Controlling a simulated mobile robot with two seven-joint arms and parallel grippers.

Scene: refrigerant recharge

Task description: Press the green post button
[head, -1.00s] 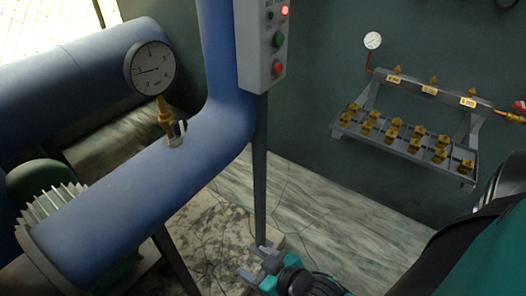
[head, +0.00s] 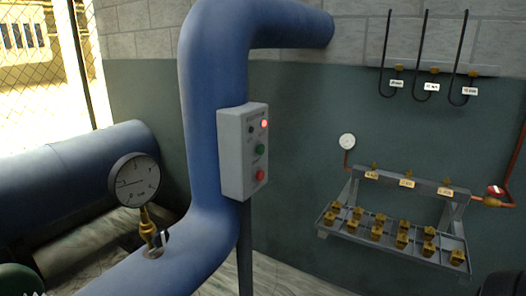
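The green post button (head: 260,149) is on the front of a grey control box (head: 234,155) near the middle of the head view. The box stands on a thin dark post (head: 245,250), right beside the blue vertical pipe. A lit red lamp (head: 264,124) is above the green button, and a red button (head: 260,175) is below it. A small dark knob (head: 250,130) sits left of the lamp. Neither of my grippers shows in this view now.
A large blue pipe (head: 212,90) runs beside the box, with a round pressure gauge (head: 134,181) on its lower run. At right, a grey wall rack (head: 340,230) holds several brass fittings. Several black hoses (head: 424,60) hang on the wall above.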

